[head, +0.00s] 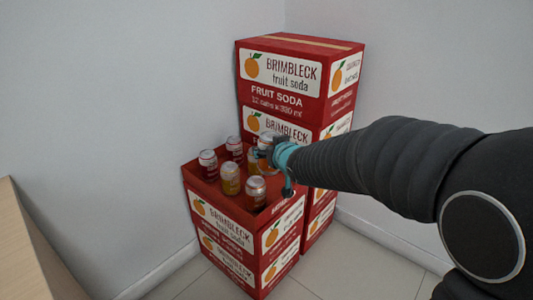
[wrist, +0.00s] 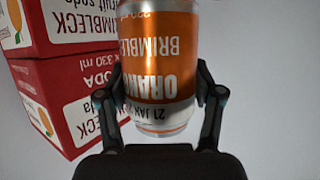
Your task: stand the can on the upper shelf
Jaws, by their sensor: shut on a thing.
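My gripper (head: 276,156) is over the right part of an open red box in the head view. In the wrist view its two fingers (wrist: 160,84) are shut on an orange can (wrist: 158,55), one on each side. The can has a silver rim, and its lettering, "ORANGE" and "BRIMBLECK", appears upside down in that view. In the head view the held can is largely hidden by my gripper and hard to tell from the cans behind. No shelf shows in either view.
The open red box (head: 222,203) holds several upright cans, among them a yellow-orange one (head: 230,180). A taller stack of red Brimbleck cartons (head: 297,100) stands right behind it and shows at left in the wrist view (wrist: 75,75). A wooden edge (head: 38,245) is at lower left.

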